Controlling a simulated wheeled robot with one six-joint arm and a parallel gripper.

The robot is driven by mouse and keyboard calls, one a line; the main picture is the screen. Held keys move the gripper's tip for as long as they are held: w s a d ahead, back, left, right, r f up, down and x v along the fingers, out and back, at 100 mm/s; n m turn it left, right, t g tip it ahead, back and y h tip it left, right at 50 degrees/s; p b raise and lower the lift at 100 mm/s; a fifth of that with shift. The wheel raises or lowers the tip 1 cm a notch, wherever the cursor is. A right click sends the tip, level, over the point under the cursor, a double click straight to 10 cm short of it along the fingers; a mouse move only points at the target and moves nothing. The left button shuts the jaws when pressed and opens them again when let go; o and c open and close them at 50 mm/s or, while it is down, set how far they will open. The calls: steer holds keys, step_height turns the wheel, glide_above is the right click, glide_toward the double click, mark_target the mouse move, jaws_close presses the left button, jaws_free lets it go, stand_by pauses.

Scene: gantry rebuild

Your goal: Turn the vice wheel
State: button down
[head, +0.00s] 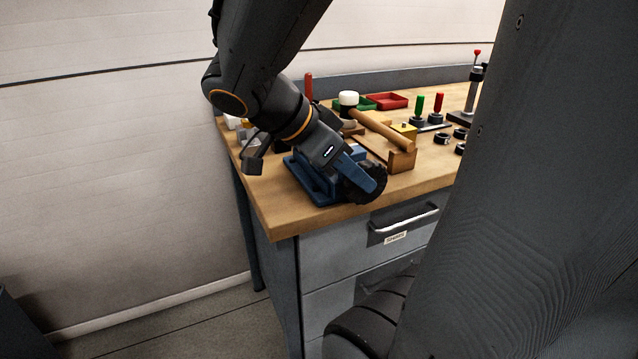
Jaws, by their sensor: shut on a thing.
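A blue vice (313,182) sits on the near left part of the wooden workbench (275,218). Its dark, knobbed vice wheel (356,196) is at the front end, by the bench's front edge. My gripper (364,183) reaches down from the upper left over the vice, and its fingers are at the wheel. It is shut on the vice wheel. The gripper hides part of the vice and of the wheel, and the exact finger contact is hard to make out.
A mallet (380,130) lies across a wooden holder (402,160) just right of my gripper. Red (388,101) and green trays stand behind. Upright green (419,105) and red (439,102) handles stand further right. A drawer handle (405,222) sticks out below the bench edge.

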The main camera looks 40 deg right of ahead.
steer(key=h+b, duration=0.1)
steer(key=b, duration=0.1)
steer(key=f+h+b, duration=0.1)
steer(key=b, duration=0.1)
steer(key=g+h+b, duration=0.1)
steer(key=h+b, duration=0.1)
steer(key=b, duration=0.1)
steer(key=shift+w+a+f, duration=0.2)
steer(key=shift+a+f, duration=0.05)
steer(key=shift+a, duration=0.15)
steer(key=h+b, duration=0.2)
steer(key=b, duration=0.1)
steer(key=shift+f, duration=0.1)
steer(key=shift+s+g+h+b, duration=0.1)
steer(key=shift+g+h+b, duration=0.2)
steer(key=shift+h+b, duration=0.1)
steer(key=c, duration=1.9)
jaws_free()
steer(key=shift+o, duration=0.2)
steer(key=shift+a, duration=0.2)
steer(key=v, duration=0.7)
steer(key=shift+a, duration=0.25)
